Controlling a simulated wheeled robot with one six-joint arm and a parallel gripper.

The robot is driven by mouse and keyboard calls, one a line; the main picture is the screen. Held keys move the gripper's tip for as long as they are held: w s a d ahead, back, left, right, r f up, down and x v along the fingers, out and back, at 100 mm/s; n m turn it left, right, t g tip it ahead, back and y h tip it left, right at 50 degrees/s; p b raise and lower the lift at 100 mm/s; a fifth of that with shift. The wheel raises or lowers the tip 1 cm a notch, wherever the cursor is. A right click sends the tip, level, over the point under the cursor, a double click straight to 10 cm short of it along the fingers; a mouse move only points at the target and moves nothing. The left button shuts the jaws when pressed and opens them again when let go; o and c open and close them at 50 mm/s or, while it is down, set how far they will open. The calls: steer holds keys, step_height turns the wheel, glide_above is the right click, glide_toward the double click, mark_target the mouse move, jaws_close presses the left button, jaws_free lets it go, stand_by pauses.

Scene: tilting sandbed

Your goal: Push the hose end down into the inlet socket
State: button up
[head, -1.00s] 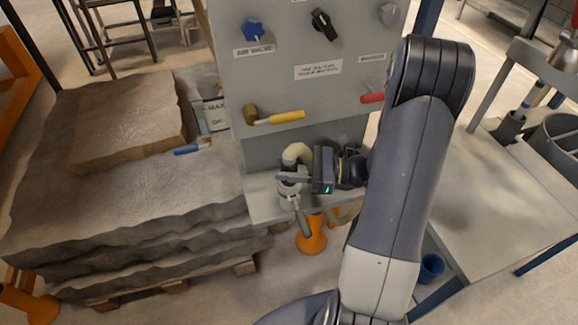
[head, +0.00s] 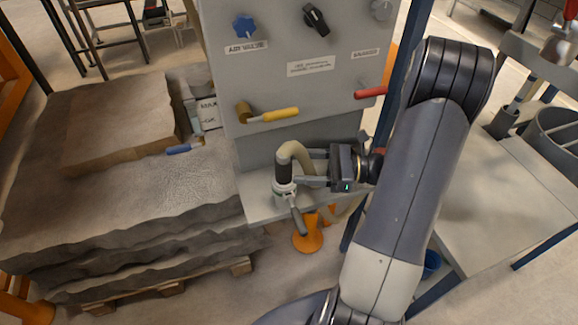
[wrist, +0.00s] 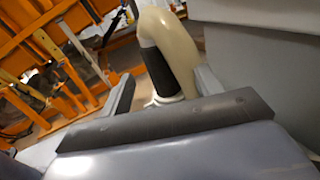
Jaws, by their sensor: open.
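The beige hose (head: 297,152) bends over in an arch, and its dark end sleeve (head: 283,172) points down at the grey inlet socket (head: 284,194) on the ledge. The sleeve stands upright over the socket; I cannot tell how deep it sits. My gripper (head: 312,168) is open to the right of the hose, its fingers pointing left. In the wrist view the hose (wrist: 172,40) and dark sleeve (wrist: 158,72) show beyond and between my open fingers (wrist: 165,88), with a pale socket rim (wrist: 165,100) below. A grey lever (head: 298,220) hangs at the socket's front.
A grey panel stands behind, with a yellow-handled valve (head: 280,115), a red handle (head: 370,92) and knobs. Stacked stone slabs (head: 120,215) lie left. A workbench (head: 500,195) stands right. An orange cone-shaped foot (head: 307,236) is below the ledge.

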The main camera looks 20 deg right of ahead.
mark_target(284, 165)
steer(key=v, duration=0.5)
steer(key=shift+s+d, duration=0.1)
steer(key=shift+d, duration=0.15)
steer(key=p+x, duration=0.1)
steer(key=x, duration=0.9)
steer(key=shift+a, duration=0.4)
steer(key=shift+r+p, duration=0.3)
steer(key=shift+r, duration=0.15)
steer(key=shift+f, duration=0.2)
